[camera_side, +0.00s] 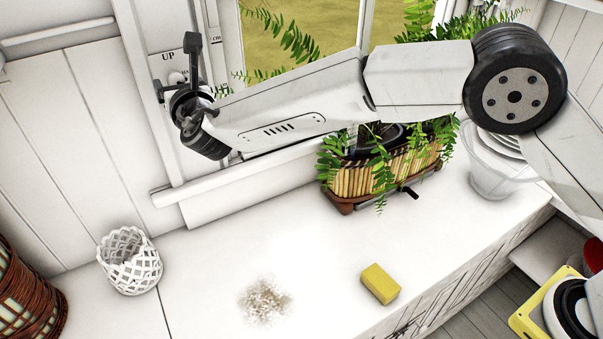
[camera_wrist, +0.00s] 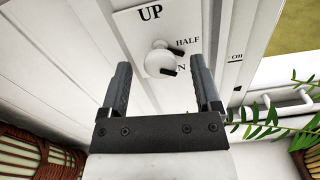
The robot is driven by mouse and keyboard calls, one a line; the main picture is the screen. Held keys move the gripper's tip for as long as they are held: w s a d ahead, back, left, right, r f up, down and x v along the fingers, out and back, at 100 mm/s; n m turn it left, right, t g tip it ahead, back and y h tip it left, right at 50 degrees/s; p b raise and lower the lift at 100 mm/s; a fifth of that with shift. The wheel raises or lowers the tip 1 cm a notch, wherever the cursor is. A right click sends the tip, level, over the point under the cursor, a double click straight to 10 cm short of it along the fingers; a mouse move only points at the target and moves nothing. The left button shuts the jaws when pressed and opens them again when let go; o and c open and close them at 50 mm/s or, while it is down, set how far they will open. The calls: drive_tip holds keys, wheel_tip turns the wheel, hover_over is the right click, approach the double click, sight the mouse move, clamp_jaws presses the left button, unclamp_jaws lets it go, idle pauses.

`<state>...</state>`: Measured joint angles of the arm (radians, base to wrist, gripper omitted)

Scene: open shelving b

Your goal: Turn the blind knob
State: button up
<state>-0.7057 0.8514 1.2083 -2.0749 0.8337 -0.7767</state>
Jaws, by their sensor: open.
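The blind knob (camera_wrist: 160,63) is a round white dial on a white wall plate (camera_wrist: 128,28). The plate reads UP at the top and HALF at the right; a lower label shows only its final N. Small dark marks sit at the knob's right side, and I cannot tell which is its pointer. In the side view the knob (camera_side: 177,78) is partly hidden by my gripper (camera_side: 174,66). In the wrist view my gripper (camera_wrist: 160,64) is open and empty, with one finger at each side of the knob. Contact cannot be told.
A fern planter (camera_side: 350,180) stands on the counter below the window, its fronds near my arm. A yellow sponge (camera_side: 380,283), a crumb patch (camera_side: 265,299), a white lattice basket (camera_side: 131,270) and a clear bucket (camera_side: 488,180) are on the counter.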

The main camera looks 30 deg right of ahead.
drive_tip(key=shift+w, duration=0.8)
clamp_jaws()
